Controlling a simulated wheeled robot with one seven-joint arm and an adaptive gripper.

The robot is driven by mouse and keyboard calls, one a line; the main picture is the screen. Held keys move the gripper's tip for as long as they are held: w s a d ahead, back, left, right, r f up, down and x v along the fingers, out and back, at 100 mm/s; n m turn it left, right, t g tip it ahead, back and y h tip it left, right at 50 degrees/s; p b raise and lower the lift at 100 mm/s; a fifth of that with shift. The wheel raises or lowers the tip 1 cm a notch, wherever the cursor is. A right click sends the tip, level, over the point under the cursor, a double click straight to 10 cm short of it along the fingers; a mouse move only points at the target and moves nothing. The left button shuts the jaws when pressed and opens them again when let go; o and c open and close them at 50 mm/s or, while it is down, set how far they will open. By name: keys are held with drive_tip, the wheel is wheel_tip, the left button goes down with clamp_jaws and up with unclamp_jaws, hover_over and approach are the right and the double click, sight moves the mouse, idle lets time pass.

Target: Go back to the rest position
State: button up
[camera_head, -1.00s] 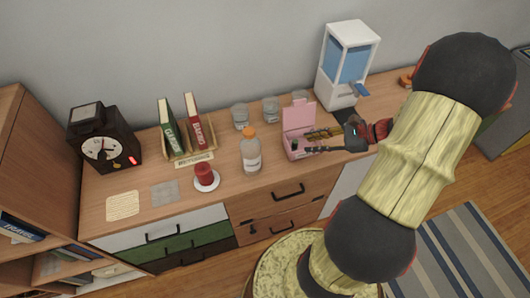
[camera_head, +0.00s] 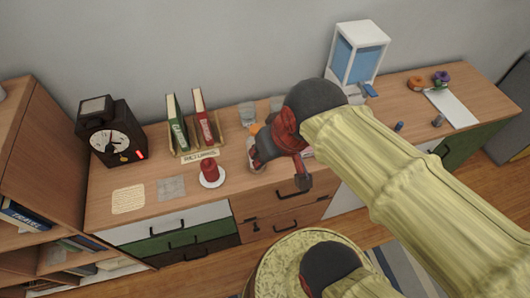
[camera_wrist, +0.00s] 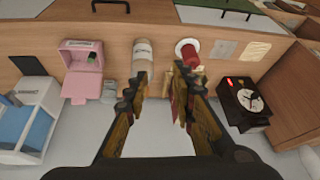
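My gripper (camera_head: 280,168) hangs above the middle of the wooden sideboard (camera_head: 110,215), in front of the bottle area. In the wrist view my gripper (camera_wrist: 162,76) has its two fingers spread with an empty gap between them. My arm crosses the right half of the head view and hides part of the sideboard top. The bottle (camera_wrist: 143,58), the open pink box (camera_wrist: 82,75) and the red candle (camera_wrist: 189,51) lie beyond the fingers in the wrist view. In the head view the bottle and pink box are mostly hidden behind my gripper and arm.
A black clock (camera_head: 110,138), a book holder (camera_head: 195,155) and the red candle (camera_head: 209,168) on a white saucer stand on the left. A white-and-blue dispenser (camera_head: 358,55) stands at the back. A bookshelf (camera_head: 60,120) borders the left; a round patterned stool (camera_head: 270,270) is in front.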

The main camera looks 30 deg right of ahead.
drive_tip(key=shift+s+a+r+n+t, duration=0.2)
drive_tip(key=shift+a+r+n+t, duration=0.15)
drive_tip(key=shift+r+n, duration=0.25)
idle(1.1)
